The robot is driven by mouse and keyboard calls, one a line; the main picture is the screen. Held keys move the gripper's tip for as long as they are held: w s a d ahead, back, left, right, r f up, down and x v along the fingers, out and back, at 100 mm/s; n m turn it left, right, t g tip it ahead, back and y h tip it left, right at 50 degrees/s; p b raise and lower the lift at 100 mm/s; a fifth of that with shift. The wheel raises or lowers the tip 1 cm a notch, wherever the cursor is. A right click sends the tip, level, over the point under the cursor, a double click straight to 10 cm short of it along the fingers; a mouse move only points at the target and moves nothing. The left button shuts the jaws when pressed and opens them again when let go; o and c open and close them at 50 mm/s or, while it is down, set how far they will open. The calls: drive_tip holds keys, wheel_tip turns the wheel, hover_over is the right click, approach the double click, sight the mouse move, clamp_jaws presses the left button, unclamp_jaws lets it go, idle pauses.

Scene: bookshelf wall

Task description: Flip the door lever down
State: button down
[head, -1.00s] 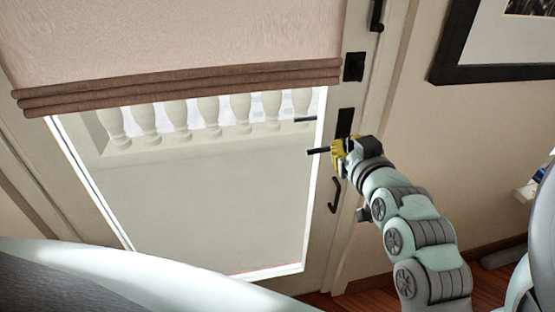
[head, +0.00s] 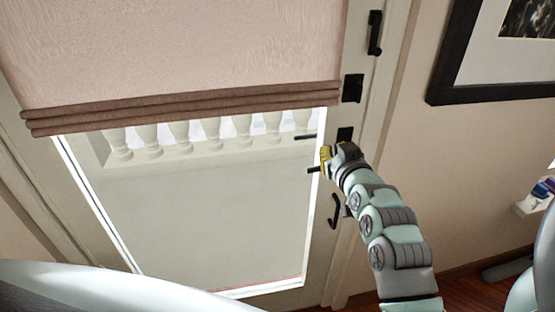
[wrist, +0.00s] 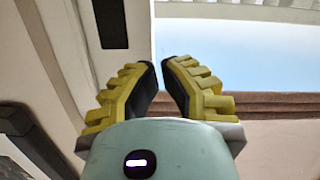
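The door (head: 330,240) has a black lock plate (head: 345,134) on its right stile, partly covered by my gripper (head: 322,160). A dark lever-like bar (head: 313,170) points left from just below my gripper. A second thin dark bar (head: 305,137) lies higher, against the glass; I cannot tell which side of the glass it is on. In the wrist view my gripper's yellow fingers (wrist: 160,72) are apart with a narrow empty gap between dark pads. A black plate (wrist: 110,22) shows there, up and left of the fingers. Contact with the lever cannot be told.
Above are a black square fitting (head: 352,88) and a black pull handle (head: 375,32). A curved black handle (head: 336,211) sits lower, close to my arm. A pink blind (head: 180,60) covers the upper glass. A framed picture (head: 490,60) hangs on the right wall.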

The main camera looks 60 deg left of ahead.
drive_tip(key=shift+w+a+f+p, duration=0.3)
drive_tip(key=shift+a+f, duration=0.2)
drive_tip(key=shift+f, duration=0.25)
drive_tip(key=shift+w+a+f+p, duration=0.15)
drive_tip(key=shift+w+a+f, duration=0.1)
drive_tip(key=shift+a+f, duration=0.35)
drive_tip(key=shift+w+a+f+p, duration=0.25)
drive_tip(key=shift+w+a+f, duration=0.1)
drive_tip(key=shift+f, duration=0.5)
drive_tip(key=shift+f+b, duration=0.2)
drive_tip(key=shift+b, duration=0.4)
